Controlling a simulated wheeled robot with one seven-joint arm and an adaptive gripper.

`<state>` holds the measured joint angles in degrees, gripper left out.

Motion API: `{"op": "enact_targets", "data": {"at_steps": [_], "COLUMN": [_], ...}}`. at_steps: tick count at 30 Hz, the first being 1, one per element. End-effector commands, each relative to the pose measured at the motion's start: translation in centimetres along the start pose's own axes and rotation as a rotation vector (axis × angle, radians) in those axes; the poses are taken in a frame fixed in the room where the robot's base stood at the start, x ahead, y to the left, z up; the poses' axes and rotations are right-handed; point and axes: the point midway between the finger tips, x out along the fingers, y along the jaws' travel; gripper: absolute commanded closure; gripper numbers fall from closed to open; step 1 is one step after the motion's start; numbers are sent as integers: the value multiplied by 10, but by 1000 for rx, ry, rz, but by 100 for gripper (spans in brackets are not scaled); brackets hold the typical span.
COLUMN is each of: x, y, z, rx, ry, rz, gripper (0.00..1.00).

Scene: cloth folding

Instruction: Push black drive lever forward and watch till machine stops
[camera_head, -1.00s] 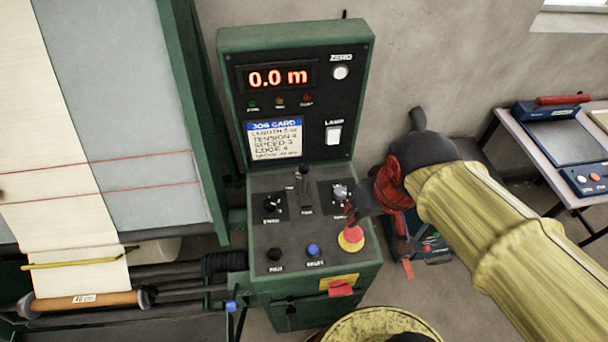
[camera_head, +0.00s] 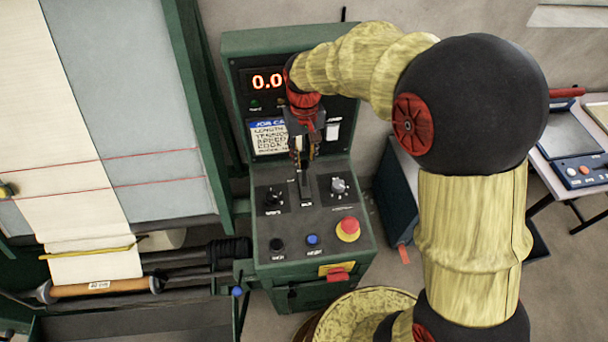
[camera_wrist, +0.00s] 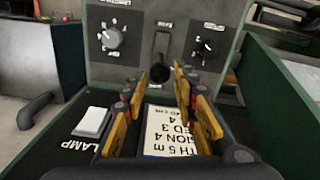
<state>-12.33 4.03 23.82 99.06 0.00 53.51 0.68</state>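The black drive lever (camera_head: 304,186) stands in its slot in the middle of the green control console (camera_head: 262,222). Its round black knob (camera_wrist: 160,72) shows in the wrist view, between and just beyond my fingertips. My gripper (camera_head: 302,160) hangs over the top of the lever, in front of the upright panel. In the wrist view my gripper (camera_wrist: 160,82) has its yellow fingers apart, with nothing held between them. I cannot tell whether either finger touches the knob. The red display (camera_head: 268,82) is partly hidden by my arm; "0.0" shows.
Dials flank the lever, at left (camera_head: 273,197) and right (camera_head: 338,186). A red mushroom button (camera_head: 348,228) sits lower right. Cream cloth (camera_head: 75,170) lies on the machine at left.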

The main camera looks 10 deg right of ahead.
Motion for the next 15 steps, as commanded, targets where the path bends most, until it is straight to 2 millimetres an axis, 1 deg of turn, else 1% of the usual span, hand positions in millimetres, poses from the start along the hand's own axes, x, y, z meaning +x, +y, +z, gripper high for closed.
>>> {"op": "enact_targets", "data": {"at_steps": [2,5,8,15], "x": [-2,7,22,69], "y": [0,0,0,0], "z": [-4,-3,-3,-3], "rx": [1,3,3,3], "ry": [9,4,3,3], "rz": [0,0,0,0], "gripper": [71,71,71,71]}}
